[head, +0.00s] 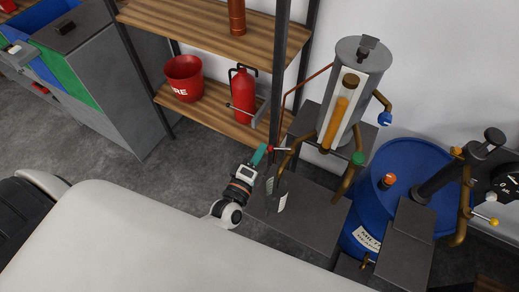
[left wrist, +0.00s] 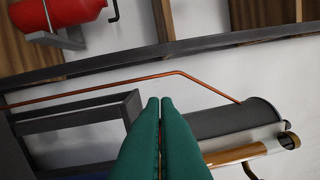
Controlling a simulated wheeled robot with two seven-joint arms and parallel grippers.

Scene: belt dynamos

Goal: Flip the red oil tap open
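The red oil tap shows in the head view as a small red knob (head: 270,149) on a thin metal lever that points left from a brass pipe (head: 291,157) below the glass-fronted oil tank (head: 345,95). My left gripper (head: 263,148) has teal fingers, and its tips are right beside the red knob. I cannot tell whether they touch it. In the left wrist view the two teal fingers (left wrist: 160,103) lie together, shut, with nothing seen between them. The red knob does not show in that view. My right gripper is not in view.
A wooden shelf holds a red fire extinguisher (head: 243,98) and a red bucket (head: 184,77), behind a dark upright post (head: 280,70). Blue (head: 385,119) and green (head: 357,159) taps are to the right, near a blue drum (head: 414,160). Grey floor is clear at left.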

